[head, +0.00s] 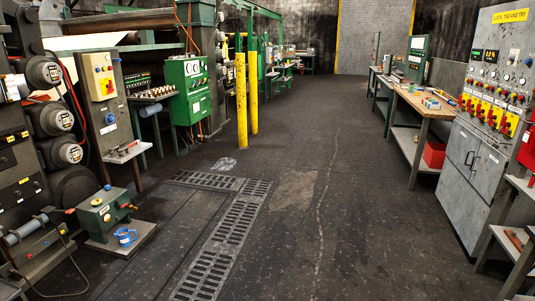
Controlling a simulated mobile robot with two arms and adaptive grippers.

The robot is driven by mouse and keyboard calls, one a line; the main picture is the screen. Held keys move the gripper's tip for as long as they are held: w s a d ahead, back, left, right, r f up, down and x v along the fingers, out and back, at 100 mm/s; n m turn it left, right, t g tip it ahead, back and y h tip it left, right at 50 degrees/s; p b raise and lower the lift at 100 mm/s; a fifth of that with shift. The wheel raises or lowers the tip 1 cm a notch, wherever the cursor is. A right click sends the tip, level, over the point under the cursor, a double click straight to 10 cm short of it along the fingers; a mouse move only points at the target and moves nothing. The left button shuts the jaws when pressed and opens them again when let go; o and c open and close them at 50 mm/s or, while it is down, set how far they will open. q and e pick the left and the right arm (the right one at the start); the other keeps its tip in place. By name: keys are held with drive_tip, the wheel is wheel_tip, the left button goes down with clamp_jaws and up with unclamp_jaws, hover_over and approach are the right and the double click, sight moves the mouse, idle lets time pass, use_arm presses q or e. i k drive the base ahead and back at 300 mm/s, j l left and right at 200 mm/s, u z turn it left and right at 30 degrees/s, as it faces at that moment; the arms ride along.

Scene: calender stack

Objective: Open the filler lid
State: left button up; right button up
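A green tank-like box (103,213) stands on a low grey slab at the lower left. Small red and brass fittings show on the box's sides. Neither of my grippers is in view.
A floor grating (225,245) runs along the open dark floor right of the slab. Two yellow posts (241,100) stand farther back. A grey control cabinet (477,160) and workbench (420,103) line the right.

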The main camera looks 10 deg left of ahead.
sight(98, 201)
drive_tip(key=i+j+u, duration=0.35)
drive_tip(key=i, duration=0.3)
drive_tip(key=i+u, duration=0.35)
drive_tip(key=i, duration=0.35)
drive_tip(key=i+u, duration=0.35)
drive_tip(key=i, duration=0.35)
drive_tip(key=i+l+u, duration=0.3)
drive_tip(key=i, duration=0.35)
